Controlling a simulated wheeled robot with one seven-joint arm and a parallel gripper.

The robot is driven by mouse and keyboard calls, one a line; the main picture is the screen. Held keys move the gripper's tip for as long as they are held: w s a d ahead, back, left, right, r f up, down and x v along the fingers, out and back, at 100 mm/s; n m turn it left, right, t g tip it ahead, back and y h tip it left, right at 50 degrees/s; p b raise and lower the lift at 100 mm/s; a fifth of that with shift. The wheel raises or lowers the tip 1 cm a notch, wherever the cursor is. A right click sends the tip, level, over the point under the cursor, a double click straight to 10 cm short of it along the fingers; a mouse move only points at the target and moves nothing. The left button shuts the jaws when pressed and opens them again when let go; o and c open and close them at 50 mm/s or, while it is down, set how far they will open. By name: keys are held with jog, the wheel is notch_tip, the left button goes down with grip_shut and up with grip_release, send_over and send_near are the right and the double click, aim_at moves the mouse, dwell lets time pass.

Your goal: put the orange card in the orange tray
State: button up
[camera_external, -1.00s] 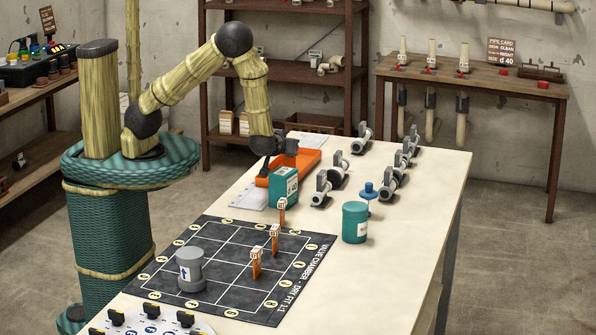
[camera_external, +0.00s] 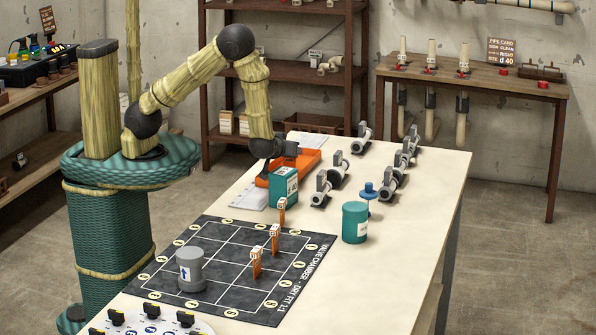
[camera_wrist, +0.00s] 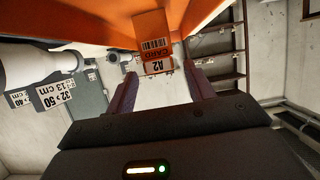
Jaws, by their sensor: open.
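The orange tray (camera_external: 312,158) sits at the far end of the white table. It also spans the top of the wrist view (camera_wrist: 95,12). My gripper (camera_external: 290,152) is at the tray, low over it; the arm hides part of the tray. In the wrist view my gripper (camera_wrist: 163,78) is open, with a finger on each side and clear space between. An orange card (camera_wrist: 152,28) with a barcode and an "A2" label shows just beyond the fingertips, against the tray. I cannot tell whether it touches the tray. The card is not distinguishable in the external view.
A teal box (camera_external: 283,187) stands close in front of the tray, with white sheets (camera_external: 248,197) beside it. Several grey valve pieces (camera_external: 338,170) stand to the right, near a teal can (camera_external: 355,222). Three orange upright tags (camera_external: 256,262) stand on the dark mat (camera_external: 215,290).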

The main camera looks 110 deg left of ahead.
jog(key=v, duration=1.2)
jog(key=shift+w+f, duration=0.1)
